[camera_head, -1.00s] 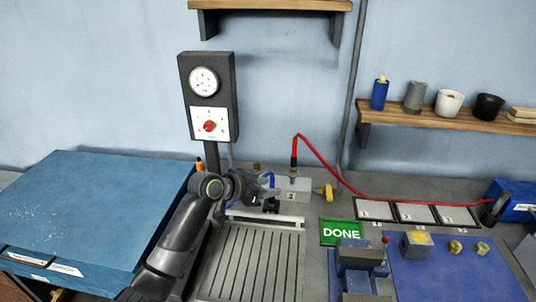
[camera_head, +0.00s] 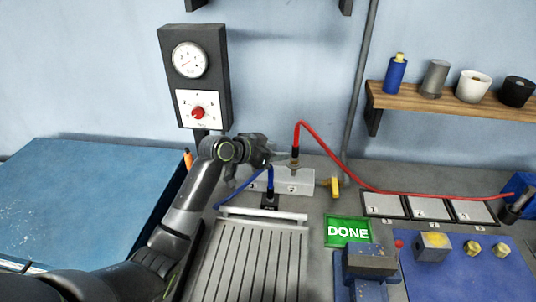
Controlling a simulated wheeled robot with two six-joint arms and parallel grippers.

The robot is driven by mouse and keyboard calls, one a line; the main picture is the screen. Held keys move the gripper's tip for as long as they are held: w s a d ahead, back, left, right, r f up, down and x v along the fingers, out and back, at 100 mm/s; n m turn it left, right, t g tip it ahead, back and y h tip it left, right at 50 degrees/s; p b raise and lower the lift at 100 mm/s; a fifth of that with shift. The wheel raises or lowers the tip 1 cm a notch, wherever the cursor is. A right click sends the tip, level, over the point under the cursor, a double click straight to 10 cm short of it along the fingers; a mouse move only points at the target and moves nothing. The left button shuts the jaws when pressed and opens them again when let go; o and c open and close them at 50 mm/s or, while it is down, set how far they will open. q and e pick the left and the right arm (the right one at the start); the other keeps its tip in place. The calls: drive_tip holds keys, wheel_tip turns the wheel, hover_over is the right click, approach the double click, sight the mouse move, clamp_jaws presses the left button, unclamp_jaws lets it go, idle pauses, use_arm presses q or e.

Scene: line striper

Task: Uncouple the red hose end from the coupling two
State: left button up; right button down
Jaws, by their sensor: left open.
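The red hose end (camera_head: 295,153) is a dark sleeve standing upright on top of the coupling two (camera_head: 295,165), on a grey metal block (camera_head: 307,182). The red hose (camera_head: 330,148) arches up from it and runs right. My left gripper (camera_head: 280,156) is open, just left of the red hose end, its fingers pointing toward it. I cannot tell whether they touch or surround it. The blue hose end (camera_head: 270,183) stands upright in a small black holder (camera_head: 270,201) in front of the block. My right gripper is not in view.
A yellow valve handle (camera_head: 334,187) sticks out right of the block. A gauge panel (camera_head: 196,78) with a red knob stands behind my left arm. A green DONE plate (camera_head: 348,231), numbered pads (camera_head: 420,208) and a blue vise (camera_head: 368,270) lie front right. The slotted plate (camera_head: 250,262) is clear.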

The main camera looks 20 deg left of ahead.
sight(293, 151)
use_arm(q)
drive_tip(key=b+x, duration=0.1)
drive_tip(key=x, duration=0.2)
drive_tip(key=b+x, duration=0.1)
drive_tip(key=x, duration=0.1)
drive_tip(key=shift+a+f+b, duration=0.2)
drive_tip(key=shift+a+b, duration=0.1)
drive_tip(key=shift+b, duration=0.05)
drive_tip(key=shift+w+d+f, duration=0.1)
drive_tip(key=shift+w+d, duration=0.1)
drive_tip(key=shift+w, duration=0.05)
drive_tip(key=shift+w+d+f+b, duration=0.2)
drive_tip(key=shift+w+d+b, duration=0.1)
drive_tip(key=shift+w+b, duration=0.2)
drive_tip(key=shift+w+d+f, duration=0.1)
drive_tip(key=shift+w, duration=0.05)
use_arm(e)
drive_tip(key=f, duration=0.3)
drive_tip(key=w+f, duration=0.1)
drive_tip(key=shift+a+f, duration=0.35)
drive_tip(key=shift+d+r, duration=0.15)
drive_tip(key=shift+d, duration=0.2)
use_arm(q)
drive_tip(key=shift+c, duration=0.3)
